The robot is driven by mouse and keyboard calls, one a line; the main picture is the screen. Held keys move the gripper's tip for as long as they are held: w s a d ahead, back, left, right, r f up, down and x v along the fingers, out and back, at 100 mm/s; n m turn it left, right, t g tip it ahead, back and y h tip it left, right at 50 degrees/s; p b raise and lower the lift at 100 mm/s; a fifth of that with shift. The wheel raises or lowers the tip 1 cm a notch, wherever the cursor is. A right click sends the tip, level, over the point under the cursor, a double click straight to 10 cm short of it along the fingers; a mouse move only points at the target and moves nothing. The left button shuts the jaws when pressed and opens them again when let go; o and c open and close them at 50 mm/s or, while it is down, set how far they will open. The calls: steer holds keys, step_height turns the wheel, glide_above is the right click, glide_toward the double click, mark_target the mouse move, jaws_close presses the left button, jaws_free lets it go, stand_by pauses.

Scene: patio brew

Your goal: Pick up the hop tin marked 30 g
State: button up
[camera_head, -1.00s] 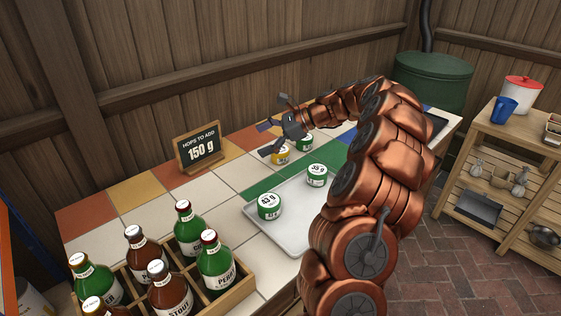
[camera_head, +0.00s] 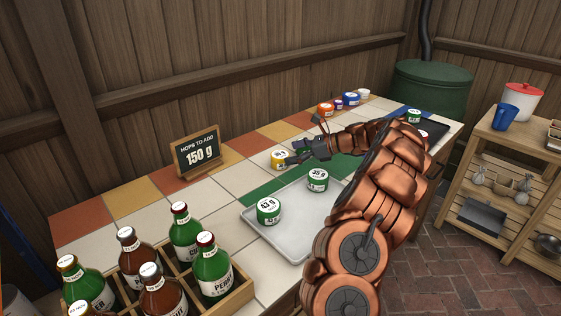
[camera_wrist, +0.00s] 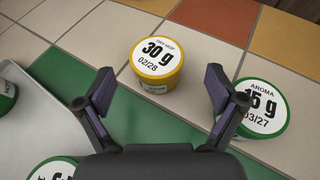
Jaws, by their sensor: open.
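The hop tin marked 30 g (camera_wrist: 157,62) is yellow with a white lid and stands upright on the tiles in the wrist view. It also shows in the head view (camera_head: 279,158), just left of the fingertips. My gripper (camera_wrist: 165,90) is open and empty, with the tin ahead of and between its spread fingers. In the head view my gripper (camera_head: 296,157) reaches low over the counter from the right. A green tin marked 15 g (camera_wrist: 262,108) stands close by my right finger in the wrist view; whether they touch is unclear.
A metal tray (camera_head: 296,234) holds green tins marked 63 g (camera_head: 268,211) and 35 g (camera_head: 318,179). A sign (camera_head: 196,152) reads "Hops to add 150 g". A bottle crate (camera_head: 237,297) stands at front left. More tins, one orange (camera_head: 326,110), stand at the back.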

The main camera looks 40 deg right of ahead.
mark_target(286, 155)
steer(key=x, duration=0.4)
steer(key=shift+a+f, duration=0.15)
steer(key=shift+c, duration=0.4)
steer(key=c, duration=1.2)
